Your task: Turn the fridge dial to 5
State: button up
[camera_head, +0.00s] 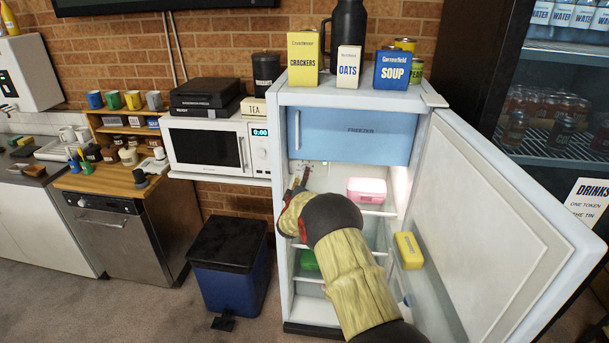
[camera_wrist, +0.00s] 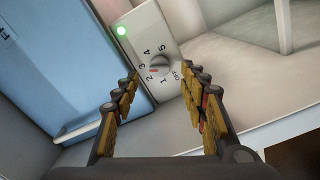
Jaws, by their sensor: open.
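The fridge dial (camera_wrist: 160,64) is a small grey round knob on a white control panel, with OFF and the numbers 1 to 5 around it. A red mark on its left side seems to point near 2. In the wrist view my gripper (camera_wrist: 164,80) is open, with one finger on each side of the dial's line of view and nothing between them. I cannot tell that either finger touches the dial. In the head view my gripper (camera_head: 299,180) is inside the open fridge (camera_head: 286,220), at the upper left below the freezer compartment (camera_head: 352,135); the dial is too small to read there.
The fridge door (camera_head: 490,215) stands wide open to the right. A pink box (camera_head: 366,190) sits on a shelf and a yellow item (camera_head: 408,250) in the door. A green light (camera_wrist: 122,31) glows on the panel. The blue freezer door (camera_wrist: 70,60) lies left of it.

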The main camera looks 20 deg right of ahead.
jog(key=shift+x, duration=2.05)
jog(key=shift+c, duration=0.2)
grip_shut()
